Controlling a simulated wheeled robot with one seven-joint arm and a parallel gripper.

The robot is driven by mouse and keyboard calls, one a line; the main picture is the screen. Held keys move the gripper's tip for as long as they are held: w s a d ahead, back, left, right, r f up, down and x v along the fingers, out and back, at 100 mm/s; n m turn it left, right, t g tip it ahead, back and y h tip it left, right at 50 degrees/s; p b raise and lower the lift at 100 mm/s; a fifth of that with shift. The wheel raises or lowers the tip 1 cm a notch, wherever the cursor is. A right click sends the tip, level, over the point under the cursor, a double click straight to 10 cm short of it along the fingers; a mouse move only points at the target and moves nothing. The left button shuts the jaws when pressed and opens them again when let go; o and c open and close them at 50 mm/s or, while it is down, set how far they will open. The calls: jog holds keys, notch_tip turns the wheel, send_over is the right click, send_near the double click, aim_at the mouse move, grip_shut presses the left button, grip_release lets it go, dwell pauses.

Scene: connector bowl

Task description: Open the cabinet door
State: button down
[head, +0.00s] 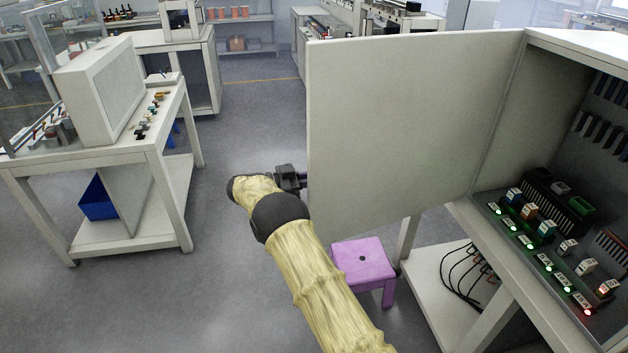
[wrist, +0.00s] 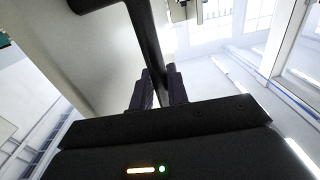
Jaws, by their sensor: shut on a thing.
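The cabinet (head: 575,42) stands at the right, with its inside in view. Its pale flat door (head: 415,125) is swung wide open on the hinge side next to the cabinet and sticks out to the left. My gripper (head: 303,180) is at the door's free left edge, mostly on the far face. In the wrist view, my gripper (wrist: 158,90) has its two dark fingers closed around the black bar handle (wrist: 145,38). The door panel (wrist: 95,50) shows beside the handle there. The handle is hidden behind the door in the head view.
A purple stool (head: 362,258) stands on the floor below the door, near my arm. A white workbench (head: 165,150) with a box-shaped unit is at the left. Lit connector modules (head: 545,230) sit inside the cabinet. Floor between bench and door is clear.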

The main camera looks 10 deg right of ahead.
jog(key=shift+w+d+g, duration=0.25)
jog(key=shift+w+g, duration=0.05)
jog(key=shift+w, duration=0.1)
